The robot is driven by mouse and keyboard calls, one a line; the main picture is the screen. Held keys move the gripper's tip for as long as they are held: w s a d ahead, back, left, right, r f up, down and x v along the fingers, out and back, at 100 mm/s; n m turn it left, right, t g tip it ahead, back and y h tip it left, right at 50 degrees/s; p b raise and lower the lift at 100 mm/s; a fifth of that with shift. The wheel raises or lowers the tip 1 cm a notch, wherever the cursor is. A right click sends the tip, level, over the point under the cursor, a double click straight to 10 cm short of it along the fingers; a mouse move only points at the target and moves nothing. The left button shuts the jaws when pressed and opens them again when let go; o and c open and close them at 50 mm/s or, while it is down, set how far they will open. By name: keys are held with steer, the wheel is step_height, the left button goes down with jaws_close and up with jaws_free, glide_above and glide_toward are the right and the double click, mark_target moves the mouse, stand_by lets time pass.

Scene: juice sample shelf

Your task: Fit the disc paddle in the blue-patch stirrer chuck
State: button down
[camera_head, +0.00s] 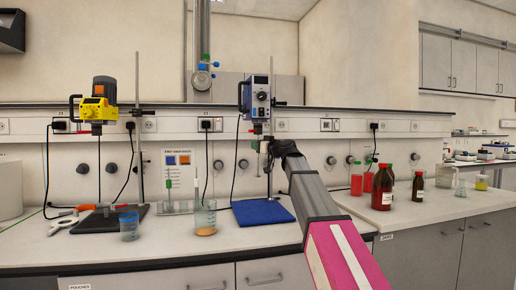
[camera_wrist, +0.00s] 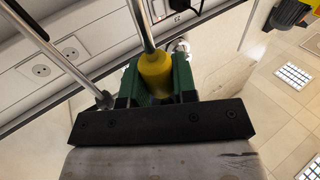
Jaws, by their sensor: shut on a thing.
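My gripper (camera_wrist: 158,85) is shut on a yellow collar (camera_wrist: 155,72), with its green fingers on either side. A thin metal shaft (camera_wrist: 140,22) runs from this collar in the wrist view; I take it to be the disc paddle, but no disc shows clearly. In the head view my gripper (camera_head: 267,148) is just below the grey-and-blue stirrer (camera_head: 257,98), which hangs over a blue base mat (camera_head: 262,212). The stirrer's chuck (camera_head: 258,128) is small, and I cannot tell whether the shaft is inside it.
A yellow stirrer (camera_head: 100,103) stands over a black base (camera_head: 110,220) at left. A beaker (camera_head: 205,218) and a paddle rack (camera_head: 178,207) stand between the stirrers. Brown bottles (camera_head: 382,188) are at right. A metal stand rod (camera_wrist: 85,75) is close left of my gripper.

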steer(key=shift+r, duration=0.6)
steer(key=c, duration=0.8)
jaws_free()
